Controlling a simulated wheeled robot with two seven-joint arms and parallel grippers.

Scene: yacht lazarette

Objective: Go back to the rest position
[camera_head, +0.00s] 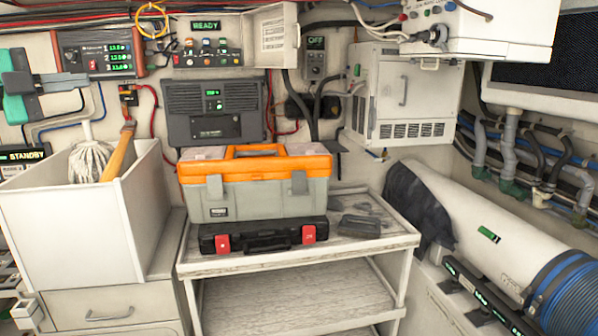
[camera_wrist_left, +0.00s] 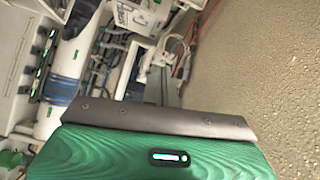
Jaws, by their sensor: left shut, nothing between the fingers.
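My left gripper (camera_head: 80,80) is at the upper left of the head view, green with dark grey fingers pointing right. It is shut and empty, raised in front of the wall panels and clear of the white bin. In the left wrist view the gripper (camera_wrist_left: 160,118) fills the lower part, as a green body with a grey plate along its edge. My right gripper is in neither view.
An orange and grey toolbox (camera_head: 255,182) sits on a black case (camera_head: 262,237) on the white shelf cart (camera_head: 300,262). A white bin (camera_head: 70,225) holding a mop (camera_head: 90,160) stands at left. A white cylinder (camera_head: 485,225) and blue hose (camera_head: 568,290) lie at right.

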